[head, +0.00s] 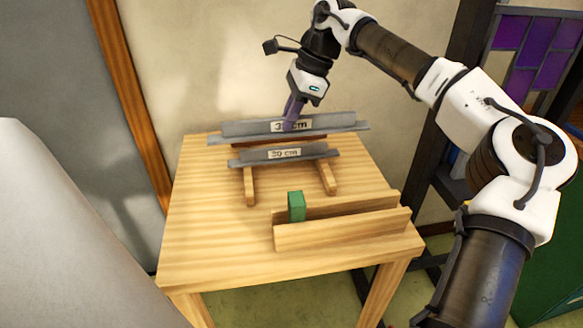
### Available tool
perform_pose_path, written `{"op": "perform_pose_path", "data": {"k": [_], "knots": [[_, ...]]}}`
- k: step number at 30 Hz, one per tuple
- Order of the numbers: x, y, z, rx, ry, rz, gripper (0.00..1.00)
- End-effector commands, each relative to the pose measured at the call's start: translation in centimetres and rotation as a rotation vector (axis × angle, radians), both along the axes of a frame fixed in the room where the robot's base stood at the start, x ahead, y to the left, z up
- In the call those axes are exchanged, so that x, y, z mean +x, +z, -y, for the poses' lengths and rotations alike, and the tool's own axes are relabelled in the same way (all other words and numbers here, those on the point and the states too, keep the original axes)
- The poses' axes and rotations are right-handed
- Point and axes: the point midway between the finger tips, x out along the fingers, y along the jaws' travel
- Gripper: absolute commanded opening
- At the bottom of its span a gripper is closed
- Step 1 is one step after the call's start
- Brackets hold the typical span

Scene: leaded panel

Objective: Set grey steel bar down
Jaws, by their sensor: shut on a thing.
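A long grey steel bar (240,129) with a ledge along its lower edge lies across the back of the wooden table in the head view. It is roughly level and carries a white label that ends in "cm". My gripper (289,123) points down from above and is shut on this bar near its middle, hiding part of the label. I cannot tell whether the bar touches what is under it. A shorter grey bar (250,157), also labelled in cm, lies in front of it, across two wooden rails (328,178).
A green block (296,207) stands at the left end of a wooden channel (345,230) at the table's front right. The table's (205,220) left side is bare. A wall is close behind. A purple leaded panel (535,50) stands at far right.

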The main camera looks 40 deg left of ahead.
Motion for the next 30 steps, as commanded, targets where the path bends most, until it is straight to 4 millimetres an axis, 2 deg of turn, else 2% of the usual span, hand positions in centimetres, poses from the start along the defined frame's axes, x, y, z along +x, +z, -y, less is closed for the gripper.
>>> {"op": "perform_pose_path", "data": {"k": [6,10,20,27,30], "knots": [[-0.1,-5.3,0.0,0.001,0.001,-0.002,0.0],[-0.1,-7.7,0.0,0.002,0.0,-0.002,0.0],[0.0,-10.3,0.0,0.002,0.0,-0.001,0.0],[0.0,-13.4,-0.1,0.003,0.0,0.0,0.0],[0.0,-13.6,-0.1,0.004,0.0,0.001,0.0]]}}
